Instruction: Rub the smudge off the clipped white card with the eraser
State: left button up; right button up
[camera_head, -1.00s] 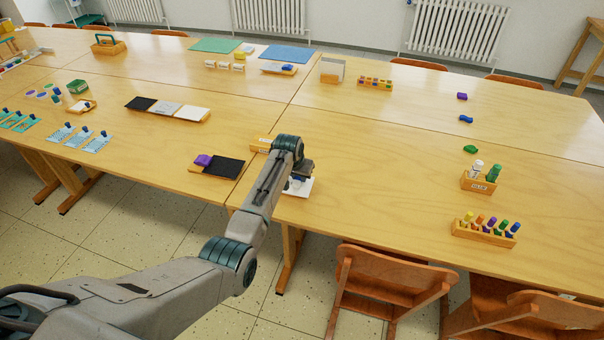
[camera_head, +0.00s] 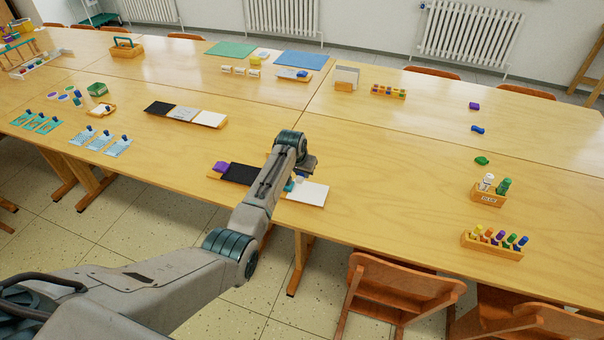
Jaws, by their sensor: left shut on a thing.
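The white card (camera_head: 314,194) lies flat near the table's front edge, just right of my left gripper (camera_head: 301,176). Its left part is hidden by my gripper and arm; I see no smudge on the part that shows. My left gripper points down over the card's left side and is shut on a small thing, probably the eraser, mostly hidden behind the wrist. A bit of white and teal shows under the gripper; I cannot tell whether it is eraser or clip, or whether it touches the card. My right gripper is not in view.
A black panel (camera_head: 240,174) and a purple block (camera_head: 221,167) are just left of my arm. A board with black, grey and white panels (camera_head: 209,119) lies farther back. Wooden holders with bottles (camera_head: 489,196) and markers (camera_head: 494,245) stand right. The table between is clear; chairs (camera_head: 398,288) stand in front.

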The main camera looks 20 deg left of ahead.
pick_arm(q)
notch_tip(320, 180, up, 3)
jog(key=shift+a+f+p, duration=0.15)
jog(key=shift+f+p, duration=0.05)
jog(key=shift+p, duration=0.65)
jog(key=shift+r, duration=0.25)
jog(key=shift+f, duration=0.15)
